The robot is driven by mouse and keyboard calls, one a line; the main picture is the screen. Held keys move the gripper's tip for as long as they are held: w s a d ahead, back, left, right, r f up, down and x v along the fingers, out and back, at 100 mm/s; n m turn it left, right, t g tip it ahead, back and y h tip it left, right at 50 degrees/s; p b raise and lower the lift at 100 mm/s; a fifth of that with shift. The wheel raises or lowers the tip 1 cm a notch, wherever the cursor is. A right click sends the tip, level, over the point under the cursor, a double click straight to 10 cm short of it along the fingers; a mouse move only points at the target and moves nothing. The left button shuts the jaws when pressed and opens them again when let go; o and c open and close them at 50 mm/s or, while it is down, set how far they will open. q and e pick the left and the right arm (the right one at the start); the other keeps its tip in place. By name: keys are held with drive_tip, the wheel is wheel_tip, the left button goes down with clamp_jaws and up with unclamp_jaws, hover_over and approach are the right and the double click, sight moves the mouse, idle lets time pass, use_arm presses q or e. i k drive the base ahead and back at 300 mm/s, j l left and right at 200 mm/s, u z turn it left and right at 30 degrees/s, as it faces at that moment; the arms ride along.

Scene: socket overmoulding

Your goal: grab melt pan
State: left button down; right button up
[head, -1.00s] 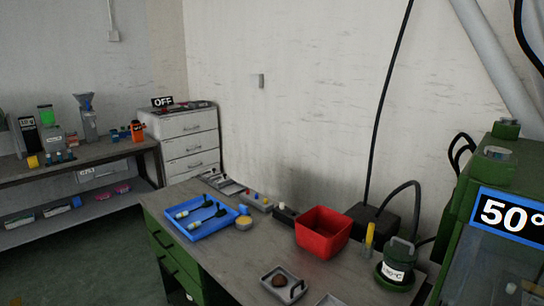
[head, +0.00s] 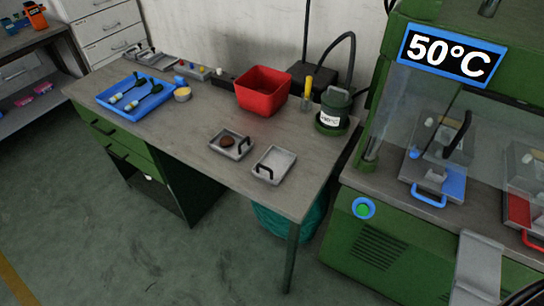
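Two small grey metal pans with black handles sit side by side near the front right of the workbench. The right pan (head: 275,160) looks empty. A green lidded pot (head: 336,98) with a temperature label stands on a round green base behind them at the bench's right end. I cannot tell from the picture which of these is called the melt pan. Neither of my grippers shows in the head view.
The bench's front middle is clear.

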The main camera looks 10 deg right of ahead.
sight(274, 160)
drive_tip(key=j+z, duration=0.1)
drive_tip(key=z, duration=0.25)
drive_tip(key=i+j+z, duration=0.1)
drive_tip(key=z, duration=0.25)
drive_tip(key=j+z, duration=0.1)
drive_tip(key=z, duration=0.3)
drive_tip(key=i+j+z, duration=0.1)
drive_tip(key=j+z, duration=0.35)
drive_tip(key=j, duration=0.55)
drive_tip(key=j+z, duration=0.45)
drive_tip(key=j, duration=0.5)
drive_tip(key=k, duration=0.05)
